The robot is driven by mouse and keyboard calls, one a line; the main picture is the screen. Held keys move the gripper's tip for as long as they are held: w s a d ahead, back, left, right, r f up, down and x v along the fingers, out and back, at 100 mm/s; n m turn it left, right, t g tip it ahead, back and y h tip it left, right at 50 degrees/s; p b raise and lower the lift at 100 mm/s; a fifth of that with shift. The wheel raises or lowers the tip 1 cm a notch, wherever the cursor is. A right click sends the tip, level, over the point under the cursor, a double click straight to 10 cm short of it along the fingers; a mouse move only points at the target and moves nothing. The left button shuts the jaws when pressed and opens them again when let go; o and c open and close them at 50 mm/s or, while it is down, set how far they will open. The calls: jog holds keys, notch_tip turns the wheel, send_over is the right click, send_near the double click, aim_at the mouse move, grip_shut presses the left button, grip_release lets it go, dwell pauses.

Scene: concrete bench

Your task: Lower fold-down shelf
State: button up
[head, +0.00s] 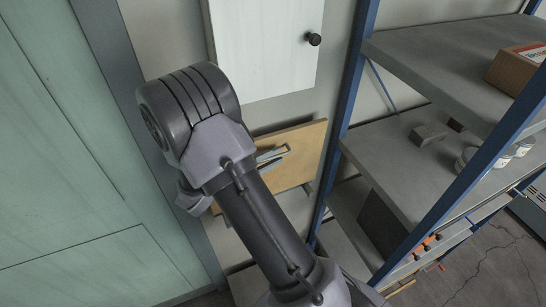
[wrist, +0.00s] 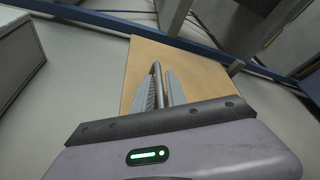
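The fold-down shelf is a tan wooden board (head: 300,160) below the white wall cabinet; it also shows in the wrist view (wrist: 200,75). It looks tilted, but I cannot tell its exact angle. A grey bar handle (wrist: 157,72) stands on its face. My gripper (wrist: 159,88) has one finger on each side of the bar, close against it, and appears shut on it. In the head view my arm hides part of the board, and the fingers and handle (head: 272,154) show only as small grey shapes.
A white cabinet (head: 262,50) with a black knob hangs above the board. A blue-framed rack (head: 350,100) with grey shelves stands close on the right, holding a box (head: 515,70) and small items. Pale green panels (head: 60,150) fill the left.

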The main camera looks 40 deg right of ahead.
grip_shut()
dwell(0.3)
dwell(1.0)
